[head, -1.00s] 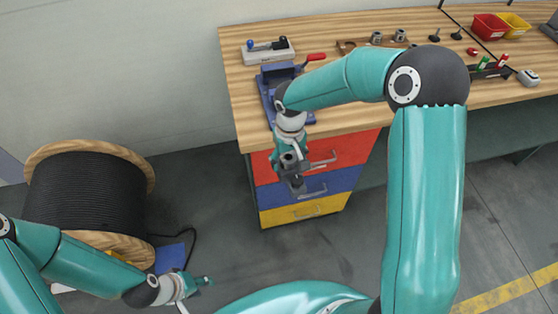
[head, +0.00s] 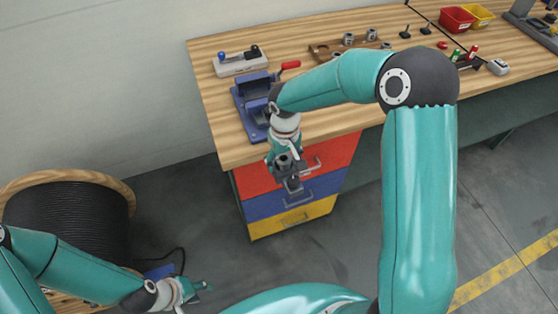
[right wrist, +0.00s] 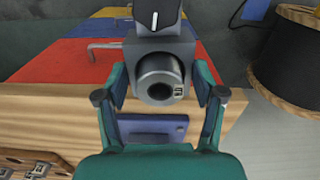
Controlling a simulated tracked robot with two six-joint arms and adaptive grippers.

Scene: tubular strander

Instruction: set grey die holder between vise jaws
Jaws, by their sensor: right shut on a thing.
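The grey die holder (right wrist: 160,76) is a short cylinder with a round bore on a square block, clamped between the two fingers of my right gripper (right wrist: 160,97). In the head view my right gripper (head: 286,170) hangs with the holder (head: 292,186) in front of the bench edge, before the drawers. The blue vise (head: 254,104) with a red-handled lever stands on the bench's left end, up and left of the gripper; my right arm partly covers it. A blue part of it (right wrist: 152,131) shows below the holder in the wrist view. My left gripper (head: 196,289) is low at left, away from the bench; its fingers are too small to read.
The wooden bench (head: 213,130) has red, blue and yellow drawers (head: 262,208) below. A grey block with levers (head: 240,65) stands behind the vise. A wooden rack (head: 322,52) holds several metal parts. A cable spool (head: 70,220) stands on the floor at left.

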